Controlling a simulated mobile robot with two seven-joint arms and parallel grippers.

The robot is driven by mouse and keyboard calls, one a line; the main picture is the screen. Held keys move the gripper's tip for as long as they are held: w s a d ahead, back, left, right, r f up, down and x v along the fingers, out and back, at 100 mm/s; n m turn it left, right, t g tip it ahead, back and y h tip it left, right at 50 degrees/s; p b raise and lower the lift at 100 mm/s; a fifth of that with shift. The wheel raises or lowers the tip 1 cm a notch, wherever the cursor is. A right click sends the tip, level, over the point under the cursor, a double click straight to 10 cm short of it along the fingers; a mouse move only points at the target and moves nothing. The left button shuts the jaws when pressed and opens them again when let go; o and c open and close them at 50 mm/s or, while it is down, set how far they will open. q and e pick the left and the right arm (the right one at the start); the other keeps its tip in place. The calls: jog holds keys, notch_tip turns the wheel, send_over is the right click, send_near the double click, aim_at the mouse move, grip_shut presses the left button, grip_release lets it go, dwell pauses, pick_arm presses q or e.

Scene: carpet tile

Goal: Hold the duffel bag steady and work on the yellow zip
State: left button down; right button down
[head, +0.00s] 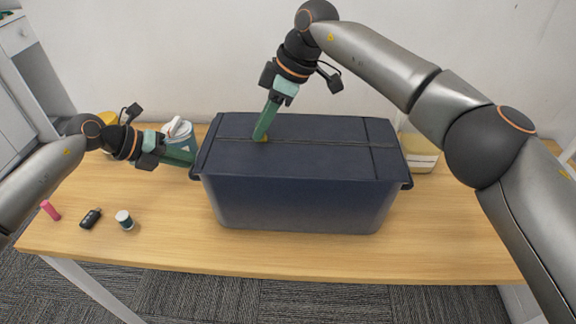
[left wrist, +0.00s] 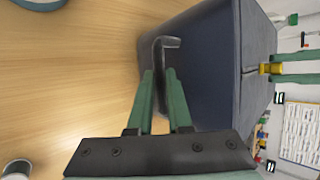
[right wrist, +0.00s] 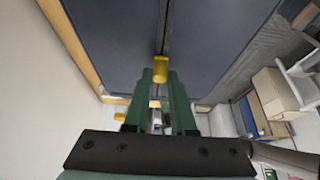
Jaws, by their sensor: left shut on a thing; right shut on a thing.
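The dark blue, box-shaped duffel bag (head: 300,200) sits upright on the wooden table. A zip line (head: 340,143) runs lengthwise along its top. The yellow zip pull (right wrist: 161,68) is between my right fingertips; it also shows in the left wrist view (left wrist: 270,68). My right gripper (head: 262,136) comes down from above and is shut on the pull, left of the top's middle. My left gripper (head: 191,159) is at the bag's left end, shut on a dark end loop (left wrist: 160,55). In the head view, the fingers hide this loop.
A white and teal jug (head: 177,128) stands close behind my left gripper. A pink object (head: 50,210), a black fob (head: 91,218) and a small jar (head: 124,220) lie front left. A cream container (head: 418,152) stands right of the bag. The table's front strip is clear.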

jog(key=shift+a, duration=1.55)
jog(key=c, duration=0.9)
grip_release()
jog(key=shift+d+r, duration=0.1)
jog(key=shift+v, duration=2.9)
